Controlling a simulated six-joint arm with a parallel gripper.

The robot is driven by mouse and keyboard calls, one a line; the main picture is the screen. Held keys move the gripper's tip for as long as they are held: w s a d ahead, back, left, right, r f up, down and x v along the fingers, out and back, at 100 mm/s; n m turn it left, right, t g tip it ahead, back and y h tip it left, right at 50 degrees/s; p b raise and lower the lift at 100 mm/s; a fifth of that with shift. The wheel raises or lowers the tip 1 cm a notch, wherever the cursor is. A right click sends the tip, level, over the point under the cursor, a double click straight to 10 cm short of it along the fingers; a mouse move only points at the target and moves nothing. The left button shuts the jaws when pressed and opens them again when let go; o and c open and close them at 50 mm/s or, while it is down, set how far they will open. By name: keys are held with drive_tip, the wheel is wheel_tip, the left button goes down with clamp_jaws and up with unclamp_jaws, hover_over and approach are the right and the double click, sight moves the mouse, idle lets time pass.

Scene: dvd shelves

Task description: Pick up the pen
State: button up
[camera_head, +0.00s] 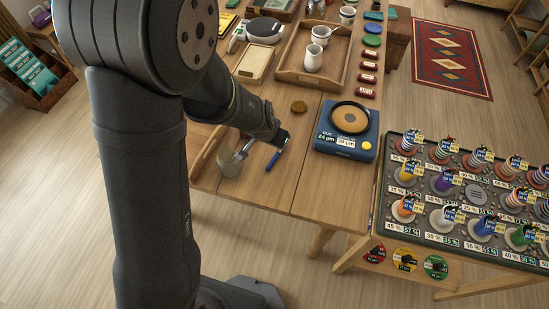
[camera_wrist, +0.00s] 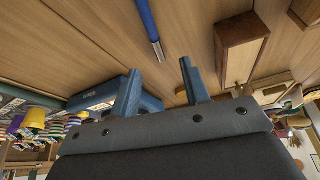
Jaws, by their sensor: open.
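A blue pen (camera_head: 272,160) lies on the wooden table in the head view, just below the end of my arm. In the wrist view the pen (camera_wrist: 149,25) enters from the top edge, its grey tip pointing toward the gap between my fingers. My gripper (camera_wrist: 158,66) is open and empty, one blue finger on each side of that gap. In the head view my gripper (camera_head: 281,139) is small and dark, close to the pen. The gap between fingers and pen cannot be judged exactly.
A blue device with a round tan plate (camera_head: 346,130) sits right of the pen. A brown disc (camera_head: 298,107) lies behind. The table (camera_head: 325,205) is clear in front of the blue device.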

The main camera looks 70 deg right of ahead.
sight(279, 151)
drive_tip(key=shift+x, duration=3.5)
drive_tip(key=shift+s+a, duration=0.1)
drive_tip(key=shift+s, duration=0.1)
clamp_jaws()
